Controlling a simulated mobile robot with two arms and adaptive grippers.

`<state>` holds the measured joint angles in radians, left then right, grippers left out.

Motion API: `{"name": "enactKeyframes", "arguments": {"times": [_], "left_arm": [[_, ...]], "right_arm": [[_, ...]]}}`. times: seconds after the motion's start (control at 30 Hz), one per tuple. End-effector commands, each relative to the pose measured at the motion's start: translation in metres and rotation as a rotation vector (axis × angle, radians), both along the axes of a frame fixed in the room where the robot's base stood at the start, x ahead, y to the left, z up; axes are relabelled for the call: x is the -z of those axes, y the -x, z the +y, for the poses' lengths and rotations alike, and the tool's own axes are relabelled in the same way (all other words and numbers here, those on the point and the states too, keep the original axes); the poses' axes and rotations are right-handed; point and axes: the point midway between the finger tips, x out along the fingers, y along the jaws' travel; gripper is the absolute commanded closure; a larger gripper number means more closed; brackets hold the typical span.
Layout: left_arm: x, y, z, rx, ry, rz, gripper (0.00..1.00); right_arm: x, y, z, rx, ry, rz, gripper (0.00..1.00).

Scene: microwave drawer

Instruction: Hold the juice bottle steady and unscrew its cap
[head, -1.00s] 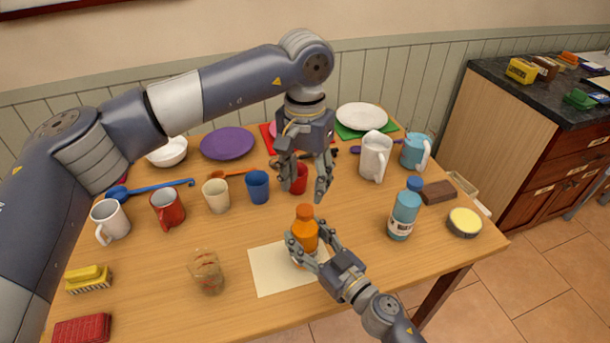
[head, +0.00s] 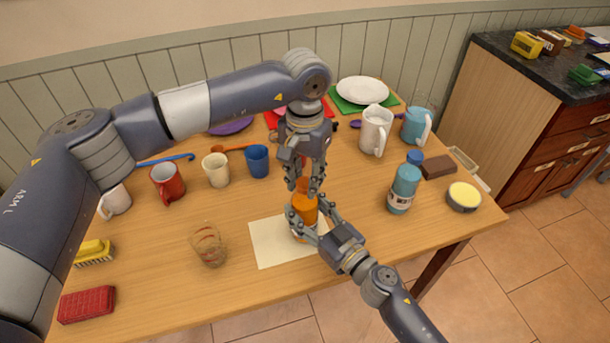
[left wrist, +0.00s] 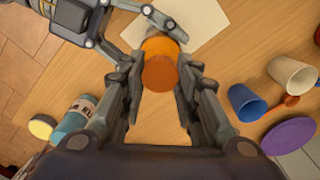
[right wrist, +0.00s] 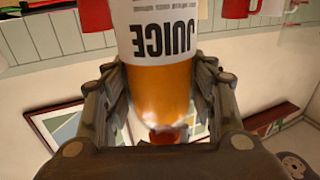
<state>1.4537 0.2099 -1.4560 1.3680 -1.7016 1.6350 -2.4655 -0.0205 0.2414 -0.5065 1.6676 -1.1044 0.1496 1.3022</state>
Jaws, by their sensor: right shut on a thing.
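The orange juice bottle (head: 304,212) stands upright on the cream paper sheet (head: 265,243). Its white label reads JUICE in the right wrist view (right wrist: 166,35), where it appears upside down. My right gripper (head: 308,229) is shut on the bottle's body from the front right. My left gripper (head: 304,187) points down over the bottle top, fingers spread on both sides of the orange cap (left wrist: 160,73). In the left wrist view gaps show between the cap and the fingers. The head view partly hides the cap behind these fingers.
A glass (head: 208,246) stands left of the paper. A blue bottle (head: 403,190) and a yellow-topped tin (head: 464,196) are to the right. A red mug (head: 167,184), a cream cup (head: 216,169) and a blue cup (head: 257,160) stand behind. Bare table lies around the paper.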

Motion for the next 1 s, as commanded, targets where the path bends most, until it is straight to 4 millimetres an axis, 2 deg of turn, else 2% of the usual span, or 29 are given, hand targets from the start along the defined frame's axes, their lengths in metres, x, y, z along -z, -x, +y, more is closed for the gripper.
{"name": "enactKeyframes", "arguments": {"times": [0.03,0.07,0.1,0.37,0.47,1.0], "left_arm": [[-0.0001,0.0,0.0001,0.0,0.0,0.0,0.91],[-0.0001,0.0,0.0001,0.0,0.0,0.0,0.98],[-0.0001,0.0,0.0,0.0,0.0,0.0,1.0],[-0.0003,0.0,0.0,-0.053,0.0,0.0,1.0],[-0.0004,0.0,0.0,-0.186,0.0,0.0,1.0],[-0.001,-0.0001,-0.0003,-1.209,0.0,0.001,1.0]], "right_arm": [[0.0001,-0.0001,-0.0002,0.0,0.0,0.0,1.0],[0.0001,-0.0001,-0.0002,0.0,0.0,0.0,1.0],[0.0001,-0.0001,-0.0002,0.0,0.0,0.0,1.0],[0.0001,-0.0001,-0.0001,0.0,0.0,0.0,1.0],[0.0001,-0.0001,-0.0001,0.0,0.0,0.0,1.0],[0.0001,-0.0001,-0.0001,0.0,0.0,0.0,1.0]]}}
